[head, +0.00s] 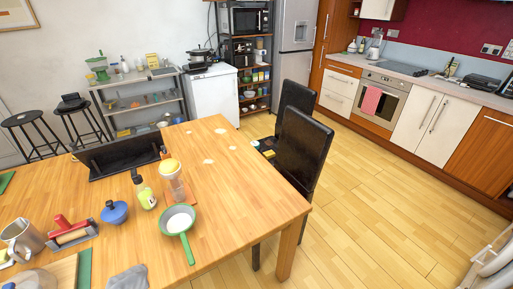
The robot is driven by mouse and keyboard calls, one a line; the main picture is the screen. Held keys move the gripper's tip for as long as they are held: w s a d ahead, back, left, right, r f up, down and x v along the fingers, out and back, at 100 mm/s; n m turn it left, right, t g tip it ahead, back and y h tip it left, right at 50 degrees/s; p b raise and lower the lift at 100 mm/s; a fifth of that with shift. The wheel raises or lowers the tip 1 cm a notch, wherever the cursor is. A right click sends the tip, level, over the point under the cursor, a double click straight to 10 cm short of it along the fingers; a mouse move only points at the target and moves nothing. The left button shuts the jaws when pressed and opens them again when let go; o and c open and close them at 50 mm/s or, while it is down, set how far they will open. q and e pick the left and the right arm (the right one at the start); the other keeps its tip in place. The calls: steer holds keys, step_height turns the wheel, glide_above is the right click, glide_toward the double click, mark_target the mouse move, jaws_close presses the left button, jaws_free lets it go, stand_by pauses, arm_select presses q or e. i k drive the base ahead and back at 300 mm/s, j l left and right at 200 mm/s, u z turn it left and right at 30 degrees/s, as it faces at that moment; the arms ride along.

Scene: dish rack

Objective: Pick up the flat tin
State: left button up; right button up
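I cannot pick out a flat tin with certainty. A long black open-topped tray or rack (122,154) sits at the back of the wooden table. A small item with yellow on it (266,152) lies on a black chair seat beside the table, too small to identify.
The wooden table (240,195) holds a green pan (178,222), a yellow-green bottle (145,192), a blue lidded pot (114,212), a red-handled tool (70,230) and a metal mug (22,238). Black chairs (301,150) stand at its right side.

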mark_target(255, 143)
steer(key=z, duration=1.9)
steer(key=i+l, duration=0.1)
steer(key=i, duration=0.5)
steer(key=i+l, duration=0.1)
steer(key=i, duration=0.5)
steer(key=i+u, duration=0.3)
steer(key=i+l+u, duration=0.1)
steer(key=i+u, duration=0.15)
steer(key=i, duration=0.3)
steer(key=i+u, duration=0.5)
steer(key=i, duration=0.4)
steer(key=i+u, duration=0.1)
steer(key=i, duration=0.9)
